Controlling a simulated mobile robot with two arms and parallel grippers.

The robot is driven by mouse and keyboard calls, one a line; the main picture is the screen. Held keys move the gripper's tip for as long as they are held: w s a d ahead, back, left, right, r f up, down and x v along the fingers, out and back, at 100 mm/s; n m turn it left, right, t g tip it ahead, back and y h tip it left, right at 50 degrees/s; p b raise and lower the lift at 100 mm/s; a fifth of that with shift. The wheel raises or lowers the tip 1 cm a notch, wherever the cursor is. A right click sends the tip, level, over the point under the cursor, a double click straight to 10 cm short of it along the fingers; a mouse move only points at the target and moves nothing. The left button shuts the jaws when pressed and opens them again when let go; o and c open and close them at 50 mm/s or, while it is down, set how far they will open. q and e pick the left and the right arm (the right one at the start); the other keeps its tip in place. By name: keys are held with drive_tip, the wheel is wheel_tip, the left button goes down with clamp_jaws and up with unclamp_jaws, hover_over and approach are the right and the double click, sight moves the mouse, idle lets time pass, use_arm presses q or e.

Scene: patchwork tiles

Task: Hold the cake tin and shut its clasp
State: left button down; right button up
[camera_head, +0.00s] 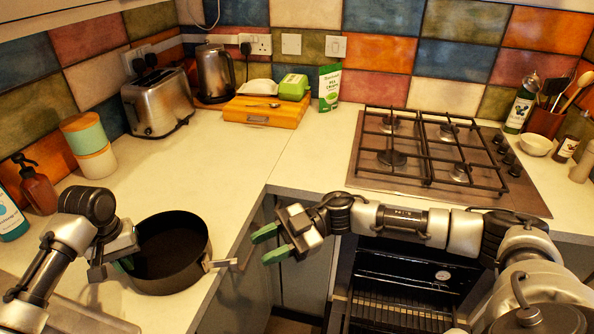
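The cake tin (187,273) is a dark, round, open tin standing on the worktop near its front edge. Its metal clasp (219,264) is on the right side of the wall, with a lever sticking out to the right, away from the tin. My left gripper (116,268) is at the tin's left wall; one green fingertip shows against or very near it. Whether it grips the wall is hidden. My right gripper (270,244) is open and empty, its two green fingers apart and pointing left, a short way right of the clasp and apart from it.
A soap bottle (38,188) and stacked canisters (90,145) stand left behind the tin. A toaster (158,103), kettle (214,73) and wooden box (262,111) are at the back. The hob (440,160) is right, above an open oven (405,285). Worktop behind the tin is clear.

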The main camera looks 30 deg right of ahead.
drive_tip(key=w+d+r+n+g+h, duration=0.3)
drive_tip(key=d+r+n+h, duration=0.4)
drive_tip(key=r+h, duration=0.5)
drive_tip(key=shift+d+h, duration=0.65)
drive_tip(key=shift+h, duration=0.75)
drive_tip(key=shift+w, duration=0.1)
